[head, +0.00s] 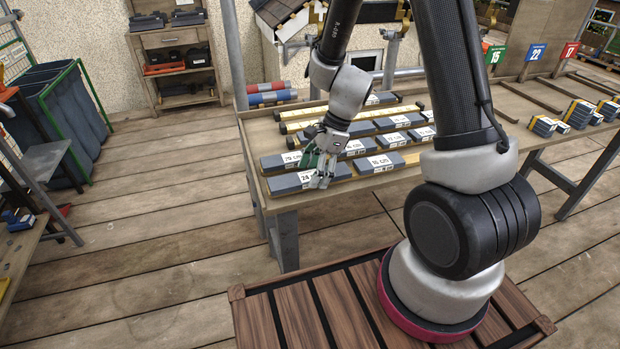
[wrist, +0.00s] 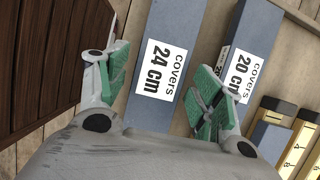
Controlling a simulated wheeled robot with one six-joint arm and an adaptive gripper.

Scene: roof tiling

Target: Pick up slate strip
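A blue-grey slate strip with a white "covers 24 cm" label (wrist: 178,28) lies between the green-padded fingers of my gripper (wrist: 165,80) in the wrist view. The fingers are spread, one on each side, with a visible gap on the left; contact on the right cannot be told. In the head view my gripper (head: 322,170) is low over the front-left edge of the worktable, above the front strip (head: 283,186). A second strip labelled "covers 20 cm" (wrist: 254,30) lies to the right, partly hidden by the right finger.
More labelled slate strips lie in rows on the wooden worktable (head: 252,135), among yellow-marked bars (head: 300,113). Red and blue rolls (head: 268,92) lie at the table's back left. Numbered signs (head: 535,52) and small stacks (head: 580,112) stand right. The plank floor at left is open.

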